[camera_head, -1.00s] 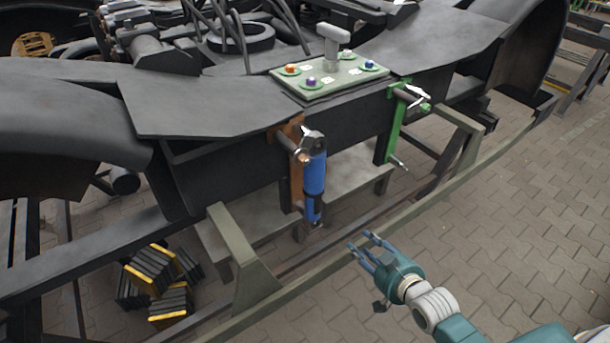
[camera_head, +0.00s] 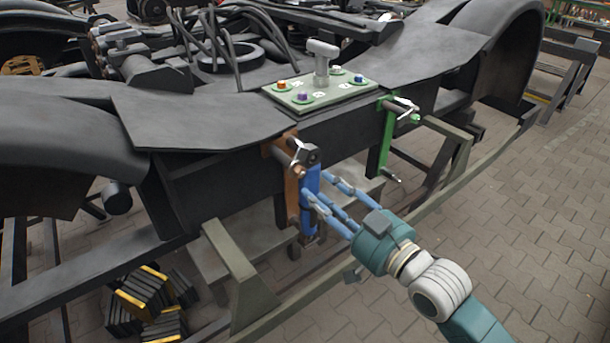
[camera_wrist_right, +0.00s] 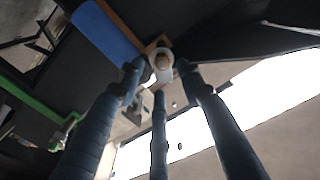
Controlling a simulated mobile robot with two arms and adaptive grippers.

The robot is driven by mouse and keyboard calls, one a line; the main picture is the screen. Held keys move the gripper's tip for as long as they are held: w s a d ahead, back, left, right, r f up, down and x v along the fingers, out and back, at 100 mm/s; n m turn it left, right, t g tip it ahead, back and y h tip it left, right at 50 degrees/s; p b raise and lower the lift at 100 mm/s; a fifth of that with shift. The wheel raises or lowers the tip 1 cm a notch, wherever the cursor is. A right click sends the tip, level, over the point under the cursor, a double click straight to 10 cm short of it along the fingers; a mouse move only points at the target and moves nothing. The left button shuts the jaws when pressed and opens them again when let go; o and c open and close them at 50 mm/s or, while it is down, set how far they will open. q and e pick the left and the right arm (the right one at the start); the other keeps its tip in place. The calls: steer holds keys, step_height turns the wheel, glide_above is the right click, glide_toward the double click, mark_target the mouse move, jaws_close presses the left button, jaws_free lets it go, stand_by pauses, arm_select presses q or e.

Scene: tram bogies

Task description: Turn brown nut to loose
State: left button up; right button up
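The brown bracket (camera_head: 290,196) hangs on the side of the dark bogie frame, beside a blue cylinder (camera_head: 311,184). A small brownish nut-like part (camera_head: 299,172) sits near its top, below a grey lever clamp. My right gripper (camera_head: 318,190) is open, its blue fingers spread in front of the blue cylinder and partly covering it. In the right wrist view, a pale round nut-like end (camera_wrist_right: 160,60) lies between the fingertips, at the end of the brown bracket (camera_wrist_right: 122,22). I cannot tell whether any finger touches it. My left gripper is out of view.
A green bracket (camera_head: 383,145) with a lever hangs to the right. A plate (camera_head: 330,92) with coloured knobs and a grey T-handle lies on the frame. A beige support rail (camera_head: 415,198) runs below. Black-and-yellow blocks (camera_head: 145,305) lie at lower left.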

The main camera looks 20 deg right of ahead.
mark_target(302, 176)
steer(key=p+x, duration=0.1)
steer(key=x, duration=0.5)
steer(key=shift+w+a, duration=0.1)
steer(key=shift+w, duration=0.15)
steer(key=shift+c, duration=0.2)
